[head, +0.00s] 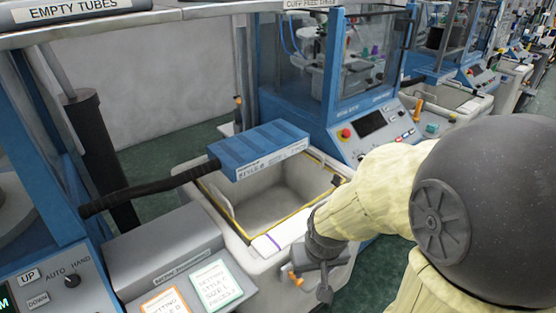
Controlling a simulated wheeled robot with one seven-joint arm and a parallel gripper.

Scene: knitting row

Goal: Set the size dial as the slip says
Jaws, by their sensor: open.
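A green-bordered slip (217,285) lies on the grey ledge at the bottom left; it seems to read knitting, a style, a size that looks like L, and pieces, in print too small to be sure. An orange-bordered card (166,301) lies left of it, cut by the frame edge. No dial clearly marked for size shows; a dark knob (72,281) on the left machine's panel is marked AUTO and HAND. My gripper (309,284) hangs low beside the front of a pale bin, right of the slip, open with nothing seen between its fingers.
A blue box (258,150) marked STYLE on a dark arm (140,191) hangs over the pale open bin (225,222). A blue machine (352,135) with a screen and buttons stands behind. My arm hides the right foreground. Green floor shows between machines.

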